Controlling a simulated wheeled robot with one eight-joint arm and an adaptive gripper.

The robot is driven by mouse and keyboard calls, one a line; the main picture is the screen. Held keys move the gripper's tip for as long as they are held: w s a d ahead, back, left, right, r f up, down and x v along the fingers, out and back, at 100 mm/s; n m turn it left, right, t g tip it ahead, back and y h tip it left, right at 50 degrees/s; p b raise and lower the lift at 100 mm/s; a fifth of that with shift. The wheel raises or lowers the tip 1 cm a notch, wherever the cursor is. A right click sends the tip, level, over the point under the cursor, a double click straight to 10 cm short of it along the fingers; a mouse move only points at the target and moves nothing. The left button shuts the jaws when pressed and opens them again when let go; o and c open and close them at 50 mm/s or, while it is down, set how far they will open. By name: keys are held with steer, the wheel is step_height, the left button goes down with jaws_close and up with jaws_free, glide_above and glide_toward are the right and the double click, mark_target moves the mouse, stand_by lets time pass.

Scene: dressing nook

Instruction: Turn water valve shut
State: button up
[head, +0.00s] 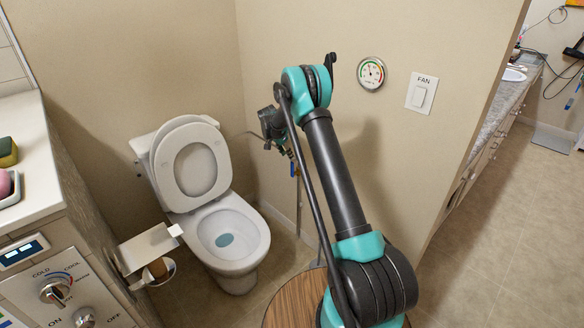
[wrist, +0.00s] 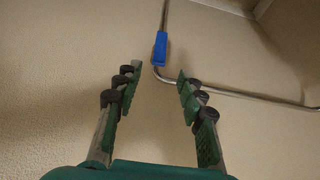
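The water valve's blue lever handle (wrist: 160,48) sits on a thin metal pipe against the wall in the wrist view. The handle lies lengthwise up and down in that picture, beyond and between my fingertips. My gripper (wrist: 158,78) is open, with its two fingers spread and nothing between them. In the head view, my gripper (head: 287,149) is near the wall to the right of the toilet. A small blue bit of the valve handle (head: 294,169) shows just below it. My arm and gripper hide much of the valve there.
A white toilet (head: 228,235) with its lid up stands left of my gripper. A round gauge (head: 371,73) and a fan switch (head: 421,93) are on the wall. A counter with knobs (head: 60,291) is at left. The metal pipe (wrist: 250,94) bends along the wall.

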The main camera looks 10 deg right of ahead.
mark_target(292, 165)
steer(key=x, duration=1)
steer(key=shift+c, duration=0.5)
jaws_close()
